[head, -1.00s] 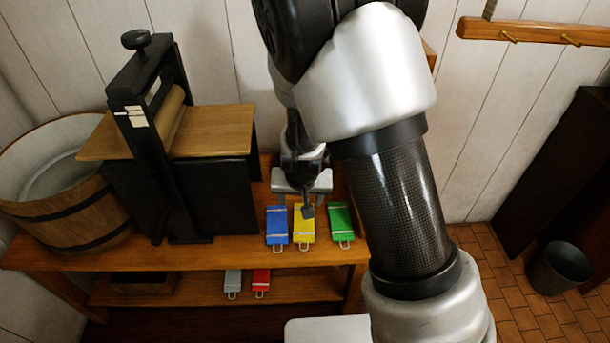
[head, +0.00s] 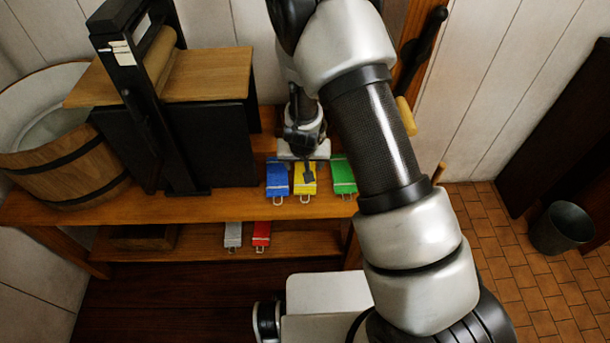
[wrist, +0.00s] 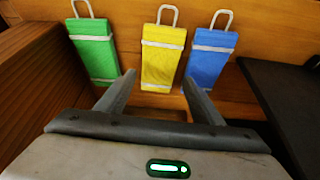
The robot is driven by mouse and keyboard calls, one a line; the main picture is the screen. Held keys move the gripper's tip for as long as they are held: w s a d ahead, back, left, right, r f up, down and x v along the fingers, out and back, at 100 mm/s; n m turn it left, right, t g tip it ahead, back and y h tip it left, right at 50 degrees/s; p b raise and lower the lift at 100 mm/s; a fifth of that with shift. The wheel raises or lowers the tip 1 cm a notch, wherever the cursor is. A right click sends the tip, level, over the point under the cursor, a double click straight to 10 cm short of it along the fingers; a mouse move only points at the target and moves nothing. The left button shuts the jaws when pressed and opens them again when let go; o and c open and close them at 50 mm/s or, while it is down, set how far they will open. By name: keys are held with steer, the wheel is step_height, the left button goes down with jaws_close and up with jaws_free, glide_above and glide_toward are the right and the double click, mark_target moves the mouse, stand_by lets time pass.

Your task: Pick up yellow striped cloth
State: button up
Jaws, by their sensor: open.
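The yellow striped cloth (head: 305,181) is a flat folded block with pale bands and a loop at its front end. It lies on the wooden table between a blue cloth (head: 277,179) and a green cloth (head: 343,176). In the wrist view the yellow cloth (wrist: 162,58) is in the middle, ahead of my gripper (wrist: 157,88). The gripper is open and empty, with its fingers pointing at the cloth's near end, one toward each side. In the head view my gripper (head: 308,172) is over the back part of the yellow cloth, which it partly hides.
A black mangle (head: 140,95) with a wooden board and a wooden tub (head: 65,165) stand to the left. Grey (head: 233,235) and red (head: 262,234) cloths lie on the lower shelf. A metal bucket (head: 562,228) stands on the tiled floor at right.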

mark_target(301, 188)
steer(key=x, duration=0.1)
steer(key=b+x, duration=0.1)
steer(key=x, duration=0.2)
steer(key=shift+s+d+f, duration=0.15)
steer(key=shift+s, duration=0.2)
steer(key=shift+w+f, duration=0.2)
steer(key=shift+f, duration=0.15)
steer(key=shift+c, duration=0.4)
steer(key=c, duration=0.7)
steer(key=shift+c, duration=0.3)
steer(key=shift+r, duration=0.15)
